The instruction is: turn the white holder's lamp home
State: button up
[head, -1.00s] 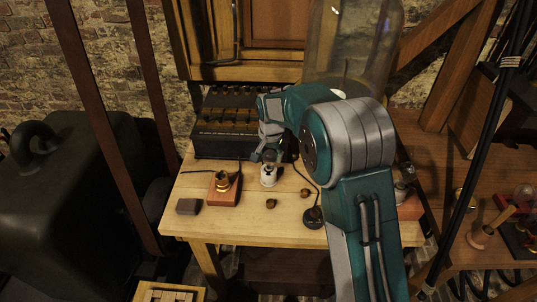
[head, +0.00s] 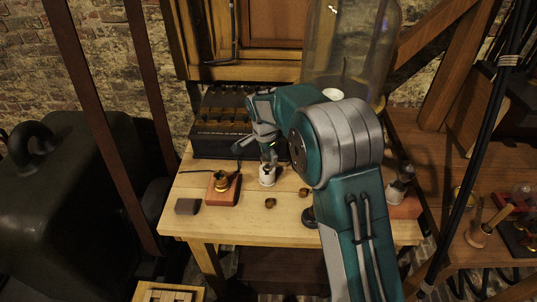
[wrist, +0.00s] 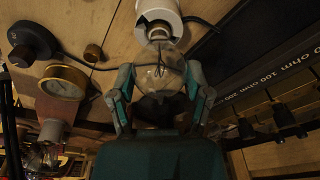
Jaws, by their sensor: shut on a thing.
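The white holder (head: 267,176) stands upright on the wooden bench, and it also shows at the top of the wrist view (wrist: 159,12). A clear glass lamp (wrist: 158,72) with a filament inside has its narrow end at the holder's mouth, in line with it. How deep it sits cannot be told. My gripper (wrist: 160,84) is shut on the lamp's glass bulb, one finger on each side. In the head view my gripper (head: 268,152) is right above the white holder, and the lamp is mostly hidden by the fingers.
Small brown knobs (head: 270,203) lie in front. A black resistance box (head: 222,125) stands behind. A glass jar (head: 345,55) rises behind my arm.

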jog(key=m, duration=0.5)
jog(key=shift+a+m+g+h, duration=0.1)
jog(key=shift+m+g+h, duration=0.2)
jog(key=shift+m+g, duration=0.1)
jog(key=o, duration=1.3)
